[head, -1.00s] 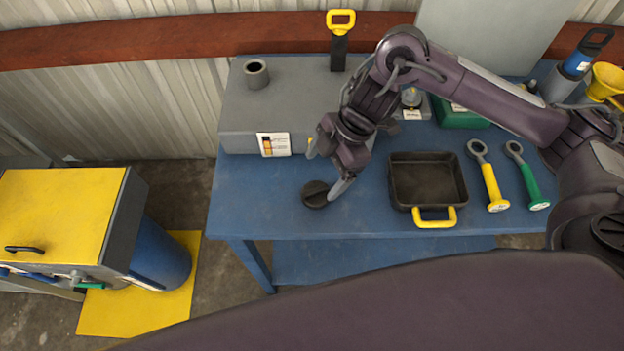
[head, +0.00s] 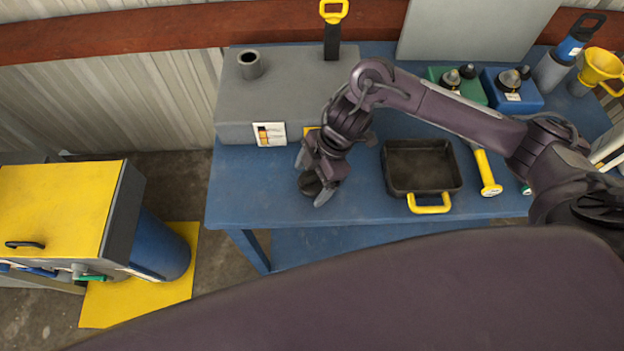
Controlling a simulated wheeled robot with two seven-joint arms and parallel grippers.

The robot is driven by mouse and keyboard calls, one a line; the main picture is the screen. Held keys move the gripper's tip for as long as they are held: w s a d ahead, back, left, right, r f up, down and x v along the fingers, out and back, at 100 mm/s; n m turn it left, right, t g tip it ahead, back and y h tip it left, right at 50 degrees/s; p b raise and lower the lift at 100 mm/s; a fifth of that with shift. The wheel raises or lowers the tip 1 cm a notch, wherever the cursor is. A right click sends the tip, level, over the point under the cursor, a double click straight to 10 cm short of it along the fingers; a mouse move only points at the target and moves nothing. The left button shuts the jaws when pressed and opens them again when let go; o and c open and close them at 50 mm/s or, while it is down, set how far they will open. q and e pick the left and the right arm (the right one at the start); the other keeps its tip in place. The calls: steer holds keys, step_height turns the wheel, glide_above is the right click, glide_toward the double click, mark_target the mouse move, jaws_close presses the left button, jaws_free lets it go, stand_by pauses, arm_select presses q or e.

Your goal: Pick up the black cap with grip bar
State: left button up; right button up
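The black cap (head: 309,184) lies on the blue table near its front edge, left of the black tray. My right gripper (head: 312,187) is right over it, pointing down, with a finger on either side of the cap. The fingers stand apart. The gripper hides much of the cap, including its grip bar, and I cannot tell whether the fingers touch it. My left gripper is not in view.
A black tray with a yellow handle (head: 388,180) stands right of the gripper. A grey box with a round neck (head: 300,98) stands behind. The blue table (head: 250,190) is clear to the left. A yellow-topped cabinet (head: 55,205) stands far left.

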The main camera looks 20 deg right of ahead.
steer(key=c, duration=0.9)
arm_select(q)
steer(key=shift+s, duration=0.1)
arm_select(e)
steer(key=shift+r, duration=0.2)
steer(key=shift+c, duration=0.2)
